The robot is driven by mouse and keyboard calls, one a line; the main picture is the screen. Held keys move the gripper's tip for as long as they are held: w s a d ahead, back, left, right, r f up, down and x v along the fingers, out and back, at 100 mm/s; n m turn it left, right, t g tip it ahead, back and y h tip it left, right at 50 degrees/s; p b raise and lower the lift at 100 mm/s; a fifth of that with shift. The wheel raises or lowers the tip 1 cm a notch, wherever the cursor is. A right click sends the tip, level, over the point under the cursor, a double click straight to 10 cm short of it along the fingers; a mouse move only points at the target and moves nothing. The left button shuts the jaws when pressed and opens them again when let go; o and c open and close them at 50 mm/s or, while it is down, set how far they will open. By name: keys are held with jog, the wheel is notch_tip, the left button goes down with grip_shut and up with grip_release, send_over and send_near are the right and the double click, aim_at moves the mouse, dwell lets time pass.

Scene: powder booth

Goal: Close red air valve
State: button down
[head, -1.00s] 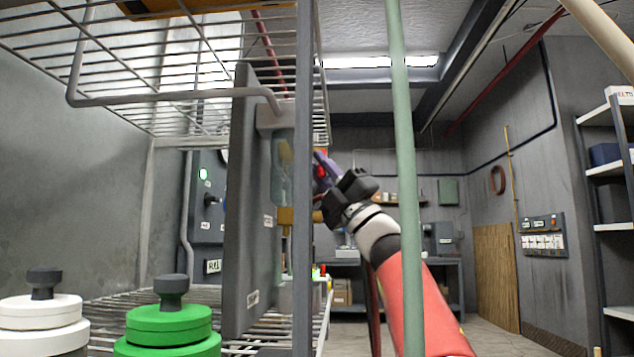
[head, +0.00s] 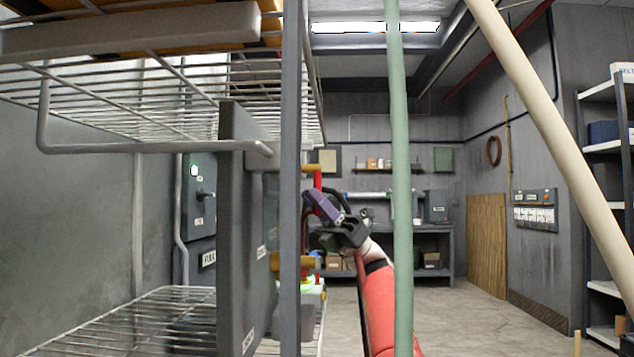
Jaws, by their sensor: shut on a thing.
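The red air valve (head: 317,180) shows as a narrow upright red piece by a brass-coloured pipe fitting (head: 311,168), just right of the dark upright post. My gripper (head: 314,201), with purple fingers and a dark body, reaches in from the lower right. Its fingers meet the lower part of the red valve and are shut on it. The fingertips and part of the valve are small and partly hidden by the post, so the handle's exact angle is hard to tell.
A grey upright panel (head: 242,230) and a wire rack (head: 110,320) stand at left. A dark post (head: 291,150), a green pole (head: 397,180) and a cream pole (head: 550,120) cross the view. Open floor (head: 470,320) lies at right, before shelves (head: 605,205).

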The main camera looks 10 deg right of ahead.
jog(key=shift+w+n+g+p, duration=0.1)
jog(key=shift+n+g+p, duration=0.3)
jog(key=shift+n+p, duration=0.15)
jog(key=c, duration=1.4)
grip_release()
jog(key=shift+w+d, duration=0.1)
jog(key=v, duration=0.7)
jog(key=shift+d+f, duration=0.2)
jog(key=shift+d, duration=0.1)
jog(key=shift+w, duration=0.1)
